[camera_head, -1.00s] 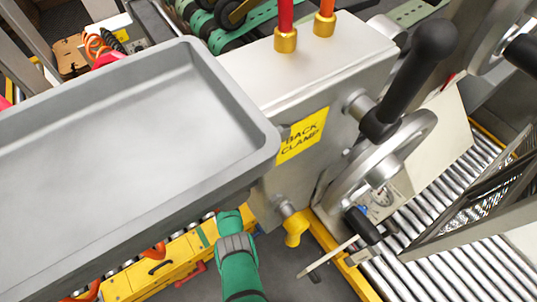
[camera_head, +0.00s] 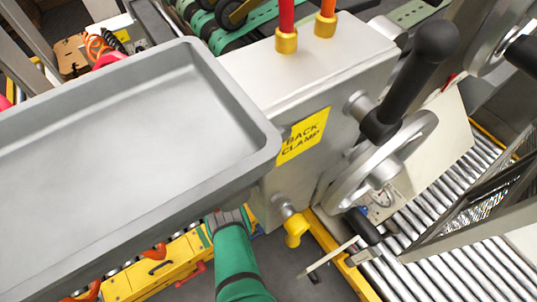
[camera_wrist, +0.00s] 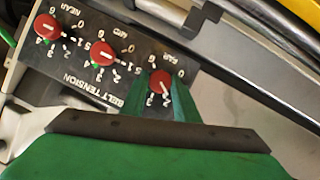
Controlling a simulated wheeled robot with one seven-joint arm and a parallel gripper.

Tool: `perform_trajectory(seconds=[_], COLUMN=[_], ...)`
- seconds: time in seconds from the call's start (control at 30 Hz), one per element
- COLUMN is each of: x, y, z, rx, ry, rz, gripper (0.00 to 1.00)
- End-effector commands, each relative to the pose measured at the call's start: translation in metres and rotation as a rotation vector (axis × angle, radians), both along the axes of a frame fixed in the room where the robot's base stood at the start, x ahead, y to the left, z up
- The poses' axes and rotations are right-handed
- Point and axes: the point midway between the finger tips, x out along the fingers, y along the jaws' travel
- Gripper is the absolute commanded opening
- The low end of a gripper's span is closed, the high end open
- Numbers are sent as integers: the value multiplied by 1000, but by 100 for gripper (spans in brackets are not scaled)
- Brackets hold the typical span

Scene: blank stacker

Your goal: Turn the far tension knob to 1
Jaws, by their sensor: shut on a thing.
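The far tension knob (camera_wrist: 161,82) is red, at the right end of the dark panel marked BELT TENSION (camera_wrist: 90,70) in the wrist view. My gripper (camera_wrist: 161,92) has its green fingers on either side of this knob and is shut on it. Numbers ring the knob, but its exact setting is too small to read surely. The mid knob (camera_wrist: 103,53) and the near knob (camera_wrist: 47,26) are also red and stand apart to the left. In the head view my green wrist shows below the grey tray; the fingertips and panel are hidden there.
The grey tray (camera_head: 268,150) overhangs my wrist in the head view. A yellow knob (camera_head: 295,230), the BACK CLAMP label (camera_head: 303,136) and a handwheel (camera_head: 385,165) with a black handle are to the right. A metal rail (camera_wrist: 260,85) runs beside the panel.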

Motion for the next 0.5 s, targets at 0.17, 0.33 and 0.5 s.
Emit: perform_trajectory(seconds=[0.17, 0.33, 0.5], x=[0, 0, -1], y=[0, 0, 0], z=[0, 0, -1], rx=[-13, -20, -21], ry=[19, 29, 33], rz=[-1, -1, 0], gripper=[6, 6, 6])
